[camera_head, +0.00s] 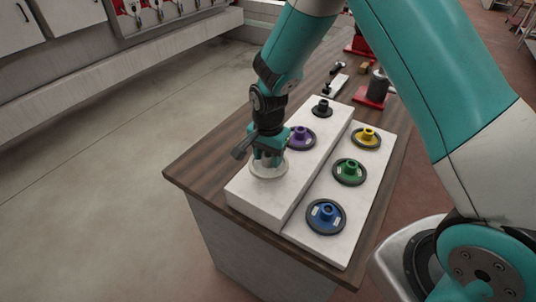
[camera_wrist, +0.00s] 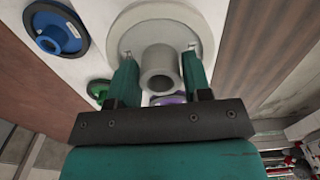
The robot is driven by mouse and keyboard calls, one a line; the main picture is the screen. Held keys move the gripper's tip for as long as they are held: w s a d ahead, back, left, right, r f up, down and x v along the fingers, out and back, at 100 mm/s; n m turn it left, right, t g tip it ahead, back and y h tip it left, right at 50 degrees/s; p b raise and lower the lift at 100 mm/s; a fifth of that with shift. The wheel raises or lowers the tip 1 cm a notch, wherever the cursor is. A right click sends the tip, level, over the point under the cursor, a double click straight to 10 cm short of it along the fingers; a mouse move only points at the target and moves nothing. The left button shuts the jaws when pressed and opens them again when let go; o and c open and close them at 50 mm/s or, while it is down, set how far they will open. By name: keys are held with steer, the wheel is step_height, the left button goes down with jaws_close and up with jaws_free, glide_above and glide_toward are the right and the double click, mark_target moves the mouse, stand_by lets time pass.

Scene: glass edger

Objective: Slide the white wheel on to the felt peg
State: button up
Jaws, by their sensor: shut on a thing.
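The white wheel (camera_head: 268,174) is a pale disc with a raised round hub, at the near left end of the upper white step. My gripper (camera_head: 268,158) points down over it and is shut on the hub. In the wrist view the two fingers of my gripper (camera_wrist: 160,60) stand on either side of the hub of the white wheel (camera_wrist: 160,20). I cannot tell whether the disc touches the step. I cannot make out for certain which part is the felt peg; a dark upright cylinder (camera_head: 378,84) stands on a red base farther back.
A purple wheel (camera_head: 301,137) and a small black one (camera_head: 322,107) are on the upper step (camera_head: 257,203). Yellow (camera_head: 367,137), green (camera_head: 349,172) and blue (camera_head: 325,216) wheels are on the lower step. A wooden bench (camera_head: 194,163) carries everything; small tools lie at the back.

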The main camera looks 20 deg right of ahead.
mark_target(269, 167)
steer(key=shift+f+b, duration=1.65)
steer(key=shift+f, duration=0.65)
steer(key=o, duration=1.3)
steer(key=shift+c, duration=0.2)
steer(key=shift+r, duration=0.1)
step_height(269, 167, up, 17)
steer(key=b, duration=0.4)
steer(key=shift+r, duration=0.15)
